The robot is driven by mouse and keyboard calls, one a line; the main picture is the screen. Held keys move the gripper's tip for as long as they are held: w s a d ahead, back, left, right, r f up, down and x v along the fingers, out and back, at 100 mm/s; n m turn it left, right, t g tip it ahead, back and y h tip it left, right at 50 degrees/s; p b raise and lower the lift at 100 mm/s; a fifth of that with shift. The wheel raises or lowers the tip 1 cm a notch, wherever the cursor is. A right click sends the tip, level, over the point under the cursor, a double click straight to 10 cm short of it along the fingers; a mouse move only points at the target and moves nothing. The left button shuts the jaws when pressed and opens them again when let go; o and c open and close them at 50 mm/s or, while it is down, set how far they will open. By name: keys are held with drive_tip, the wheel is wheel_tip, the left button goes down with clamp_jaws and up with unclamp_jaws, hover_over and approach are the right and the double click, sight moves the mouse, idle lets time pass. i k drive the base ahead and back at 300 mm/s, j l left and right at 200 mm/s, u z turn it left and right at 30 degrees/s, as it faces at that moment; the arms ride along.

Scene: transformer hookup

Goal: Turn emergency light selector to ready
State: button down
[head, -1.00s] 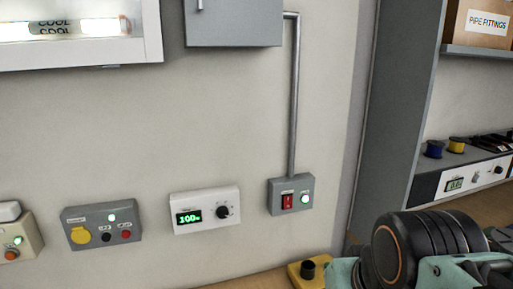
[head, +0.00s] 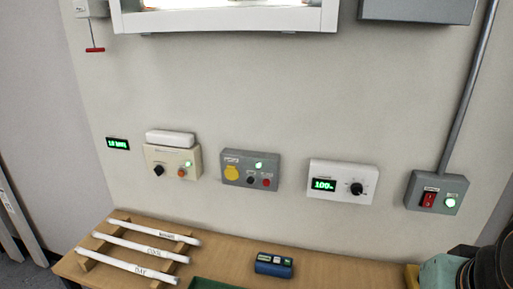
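A beige control box (head: 172,163) is on the wall left of centre, with a white lamp-like bar (head: 171,138) above it. I take this knob to be the emergency light selector; the labels are too small to read, and so is the knob's pointing direction. My gripper is not in view; only part of my arm shows at the bottom right corner, far from the beige box.
Right of it are a grey box (head: 250,168) with a yellow socket cover, a white dimmer box (head: 343,180) reading 100, and a grey switch box (head: 436,192). Below, the wooden bench (head: 222,254) holds a rack of white tubes (head: 140,247) and a blue meter (head: 273,265).

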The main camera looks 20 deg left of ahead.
sight(159, 170)
drive_tip(key=u, duration=1.65)
drive_tip(key=i+j+u, duration=0.2)
drive_tip(key=i+j, duration=0.5)
drive_tip(key=i+j+z, duration=0.1)
drive_tip(key=j+z, duration=0.25)
drive_tip(key=l+u, duration=0.45)
drive_tip(key=k+j, duration=0.05)
drive_tip(key=j, duration=0.05)
